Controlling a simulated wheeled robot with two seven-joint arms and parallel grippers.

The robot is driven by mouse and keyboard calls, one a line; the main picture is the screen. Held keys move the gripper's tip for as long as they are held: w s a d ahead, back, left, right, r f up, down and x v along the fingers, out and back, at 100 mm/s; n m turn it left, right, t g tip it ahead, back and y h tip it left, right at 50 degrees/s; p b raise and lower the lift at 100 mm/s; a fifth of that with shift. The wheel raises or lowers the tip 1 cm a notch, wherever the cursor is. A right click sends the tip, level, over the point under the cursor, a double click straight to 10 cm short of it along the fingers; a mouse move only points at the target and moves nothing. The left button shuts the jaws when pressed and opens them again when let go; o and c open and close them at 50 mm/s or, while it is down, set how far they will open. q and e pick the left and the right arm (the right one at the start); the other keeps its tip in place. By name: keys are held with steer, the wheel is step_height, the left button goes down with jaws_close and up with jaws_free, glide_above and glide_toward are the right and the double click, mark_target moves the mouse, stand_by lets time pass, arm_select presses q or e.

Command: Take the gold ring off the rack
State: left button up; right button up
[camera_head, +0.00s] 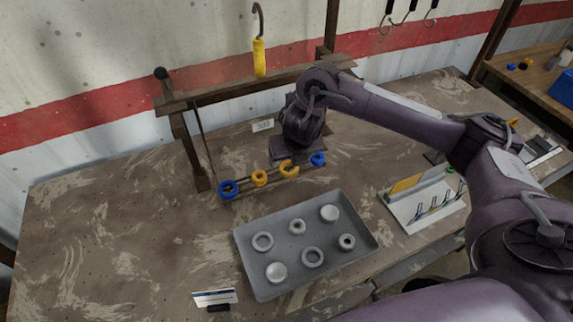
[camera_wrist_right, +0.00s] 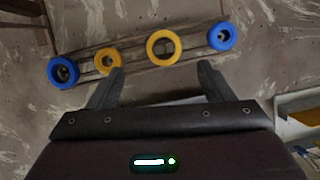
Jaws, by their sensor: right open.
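The rack is a low rail (camera_wrist_right: 135,52) on the table carrying two gold rings between two blue end pieces. The smaller gold ring (camera_head: 259,178) is left of the larger gold ring (camera_head: 288,169); in the right wrist view they are the small ring (camera_wrist_right: 107,60) and large ring (camera_wrist_right: 163,36). The blue ends are at left (camera_head: 228,188) and right (camera_head: 318,159). My right gripper (camera_wrist_right: 160,70) is open and empty, its fingers spread below the rail in the wrist view, with the large gold ring ahead between them. In the head view its fingers are mostly hidden. My left gripper is out of view.
A grey tray (camera_head: 243,248) with several metal rings and discs lies in front of the rack. A white holder (camera_head: 413,211) with hooks stands right. A wooden frame (camera_head: 230,95) rises behind, near a yellow-handled hook (camera_head: 259,58). The table's left side is clear.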

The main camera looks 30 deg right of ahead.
mark_target(289, 168)
steer(key=shift+b+x, duration=0.45)
steer(key=shift+x, duration=0.65)
steer(key=x, duration=0.3)
steer(key=p+x, duration=0.1)
steer(key=shift+s+d+f, duration=0.2)
steer(key=shift+d+f, duration=0.05)
steer(key=shift+d, duration=0.1)
steer(key=shift+w+f, duration=0.2)
steer(key=shift+f, duration=0.15)
steer(key=c, duration=1.1)
steer(key=shift+o, duration=0.2)
steer(key=shift+r, duration=0.15)
